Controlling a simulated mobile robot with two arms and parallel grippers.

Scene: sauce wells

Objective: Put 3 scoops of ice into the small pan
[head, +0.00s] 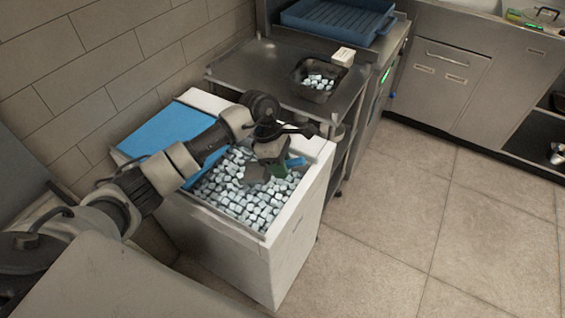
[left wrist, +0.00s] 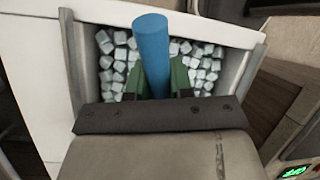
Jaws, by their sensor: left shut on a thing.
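My left gripper (head: 268,165) hangs over the open ice bin (head: 292,213), which is full of pale ice cubes (head: 240,195). In the left wrist view, its green fingers (left wrist: 162,82) are shut on a blue cylindrical handle (left wrist: 152,45), likely the scoop's. A bit of the blue scoop (head: 296,162) shows beside the gripper in the head view. The scoop's bowl is hidden, so I cannot tell whether it holds ice. The small dark pan (head: 318,92) stands on the steel table behind the bin, with several ice cubes in it. My right gripper is not in view.
A blue lid (head: 170,130) covers the left part of the bin. The steel table (head: 250,68) also bears a small white box (head: 343,56) beside the pan. A blue tray (head: 335,18) stands farther back. The tiled floor to the right is clear.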

